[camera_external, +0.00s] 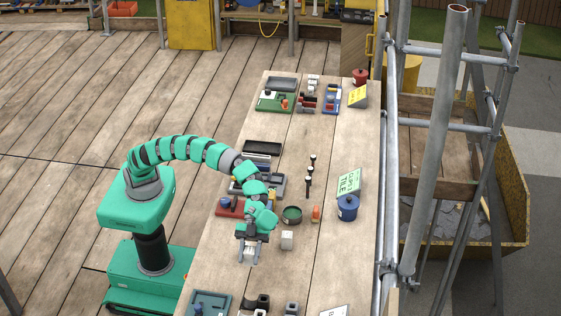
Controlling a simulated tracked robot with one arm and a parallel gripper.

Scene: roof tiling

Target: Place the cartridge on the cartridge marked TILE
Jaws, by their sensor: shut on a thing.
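My gripper (249,258) is low over the near part of the long wooden bench, pointing down. It is shut on a small pale piece (249,252), mostly hidden between the fingers. I cannot tell for sure that this is the cartridge, or whether it touches the bench. A sign with green lettering reading TILE (348,183) stands at the bench's right side, right of and beyond my gripper. A blue round pot (347,208) stands just in front of the sign. I cannot make out a separate cartridge marked TILE.
A small whitish block (287,240), a dark green round dish (291,214) and an orange piece (316,213) lie right of my gripper. Dark upright pegs (309,178) stand farther back. A yellow sign (358,95) is at the far end. Scaffold poles (435,140) run along the right.

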